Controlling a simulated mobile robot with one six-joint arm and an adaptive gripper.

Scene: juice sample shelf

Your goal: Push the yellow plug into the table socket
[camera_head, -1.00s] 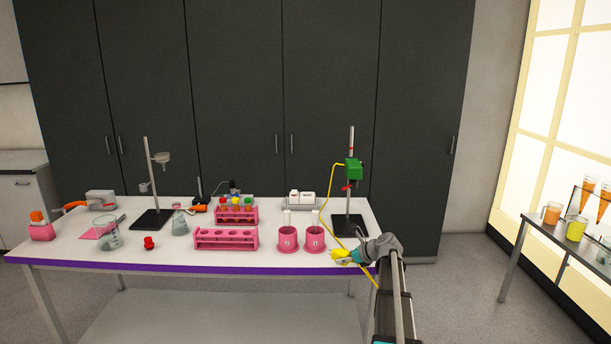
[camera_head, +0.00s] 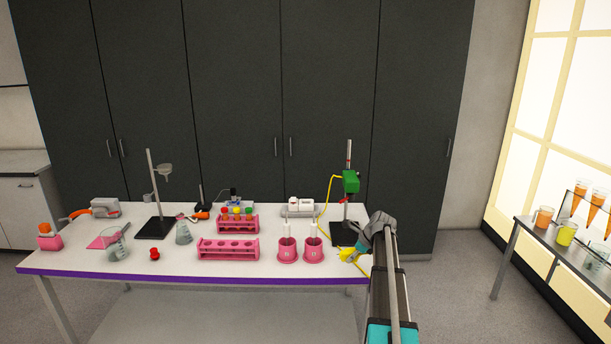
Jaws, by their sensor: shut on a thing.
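The yellow plug (camera_head: 347,254) is in my gripper (camera_head: 356,251) at the table's right front, close to the black stand base. My gripper is shut on it, and the arm partly hides the jaws. A yellow cord (camera_head: 322,212) runs from the green device (camera_head: 350,182) on the stand rod down toward the plug. A white two-part block on a grey base (camera_head: 300,207) sits at the back of the table, left of the stand. It looks like the table socket, but its holes are too small to make out. The plug is apart from it, nearer the front.
Two pink holders (camera_head: 287,254) with white tubes stand left of the plug. The black-based stand (camera_head: 342,235) is just behind my gripper. Pink racks (camera_head: 228,254) fill the middle. The second stand (camera_head: 155,228) and glassware (camera_head: 117,249) are at the left.

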